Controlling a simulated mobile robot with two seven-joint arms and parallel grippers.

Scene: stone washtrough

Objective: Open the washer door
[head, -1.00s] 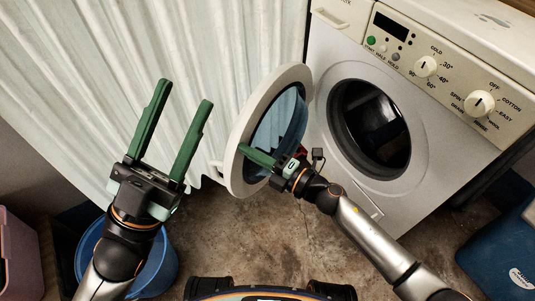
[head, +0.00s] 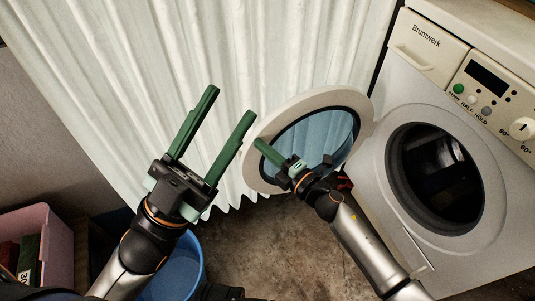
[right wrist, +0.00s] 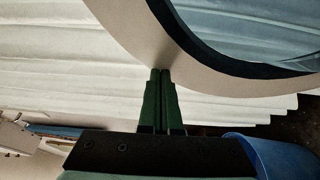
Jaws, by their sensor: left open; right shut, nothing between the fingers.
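The washer (head: 375,190) stands at the right in the head view, with its dark round drum opening (head: 435,180) uncovered. Its round door (head: 268,130), a pale ring around bluish glass, stands swung wide open to the left of the opening, in front of the curtain. My right gripper (head: 262,146) is shut and empty, its fingertips at the inner face of the door. In the right wrist view the shut fingers (right wrist: 160,72) point at the door's pale rim (right wrist: 135,30); I cannot tell whether they touch. My left gripper (head: 229,105) is open and empty, left of the door.
A white pleated curtain (head: 150,60) hangs behind the door and my left gripper. A blue bucket (head: 190,270) stands on the floor below my left arm. A pink crate (head: 55,245) is at the lower left. Bare floor (head: 265,250) shows between bucket and washer.

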